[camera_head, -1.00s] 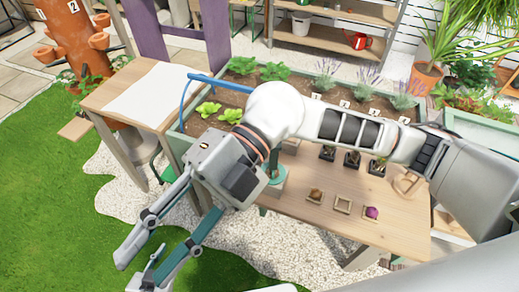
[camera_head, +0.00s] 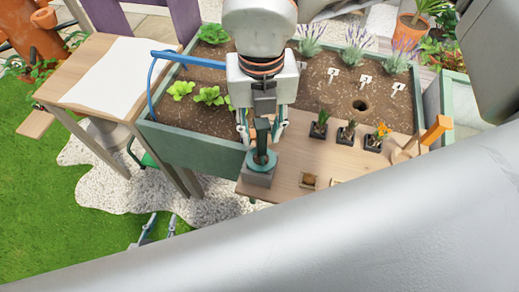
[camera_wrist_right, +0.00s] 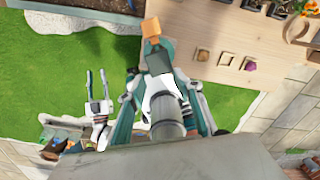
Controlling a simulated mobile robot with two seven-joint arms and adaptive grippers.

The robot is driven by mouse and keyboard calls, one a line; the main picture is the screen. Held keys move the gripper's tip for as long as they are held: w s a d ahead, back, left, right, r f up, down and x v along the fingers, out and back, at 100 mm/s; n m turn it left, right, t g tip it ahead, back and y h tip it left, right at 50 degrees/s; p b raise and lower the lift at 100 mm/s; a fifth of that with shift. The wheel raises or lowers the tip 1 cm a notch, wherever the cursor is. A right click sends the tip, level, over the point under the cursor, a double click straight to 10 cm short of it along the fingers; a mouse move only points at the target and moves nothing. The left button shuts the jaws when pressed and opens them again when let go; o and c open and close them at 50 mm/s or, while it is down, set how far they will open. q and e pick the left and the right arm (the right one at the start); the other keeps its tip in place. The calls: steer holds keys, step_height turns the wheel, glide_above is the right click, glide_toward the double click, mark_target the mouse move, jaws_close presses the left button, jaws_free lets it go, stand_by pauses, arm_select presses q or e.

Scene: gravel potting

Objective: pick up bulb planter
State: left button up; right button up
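The bulb planter appears to be the upright dark green tool (camera_head: 262,142) at the left end of the wooden table (camera_head: 300,165). Its lower end meets a round teal top on a grey block (camera_head: 260,178). My right gripper (camera_head: 262,130) points down over it, fingers spread on either side with gaps showing. In the right wrist view, my right gripper's fingers (camera_wrist_right: 165,108) are also apart, with a pale and grey part between them; contact cannot be told. My left gripper (camera_head: 157,228) is open and empty over the gravel and grass, left of the table; the right wrist view shows it too (camera_wrist_right: 97,90).
A green-walled planting bed (camera_head: 195,145) runs behind the table. Several small potted plants (camera_head: 346,132) and a wooden holder with an orange handle (camera_head: 436,130) stand to the right. A side table with a white sheet (camera_head: 112,75) stands left. A blue hoop (camera_head: 152,85) rises by the bed.

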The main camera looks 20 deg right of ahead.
mark_target(260, 148)
steer(key=f, duration=0.5)
steer(key=w+f, duration=0.1)
steer(key=f, duration=0.1)
steer(key=shift+f+p, duration=0.2)
steer(key=shift+p, duration=0.15)
steer(key=shift+s, duration=0.1)
jaws_close()
